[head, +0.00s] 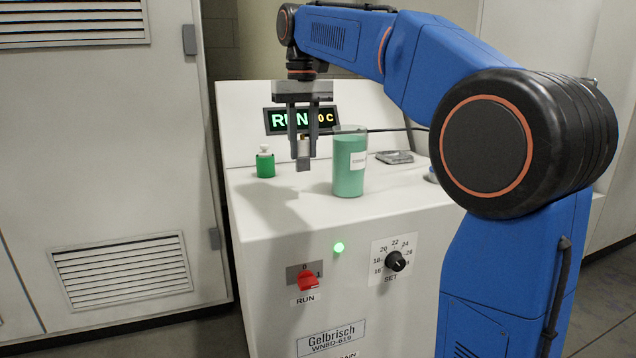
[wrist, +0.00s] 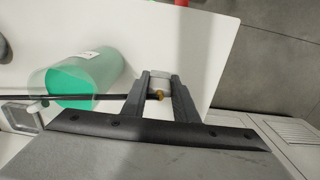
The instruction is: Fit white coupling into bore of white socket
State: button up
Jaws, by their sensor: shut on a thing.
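My gripper (head: 303,157) is above the top of the white machine, its fingers pointing down. It is shut on a small pale piece, which looks like the white coupling (wrist: 159,76); the fingers hide part of it. A black hose (wrist: 90,97) runs to the fingers and ends at a small brass-coloured part. In the head view the held piece is between the green-filled clear container and a small green bottle. I cannot make out the white socket or its bore in either view.
The clear container of green liquid (head: 349,165) stands close to the right of my gripper. The small green bottle (head: 265,162) stands to the left. A grey metal bracket-like part (head: 394,157) lies farther right. The lit RUN display (head: 290,119) is behind. The machine's front top is clear.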

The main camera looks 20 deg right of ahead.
aim_at(303, 140)
jog(key=shift+f, duration=4)
jog(key=o, duration=1.1)
jog(key=shift+f, duration=0.1)
jog(key=shift+o, duration=0.2)
notch_tip(303, 140, up, 12)
jog(key=shift+r, duration=0.15)
jog(key=shift+s, duration=0.1)
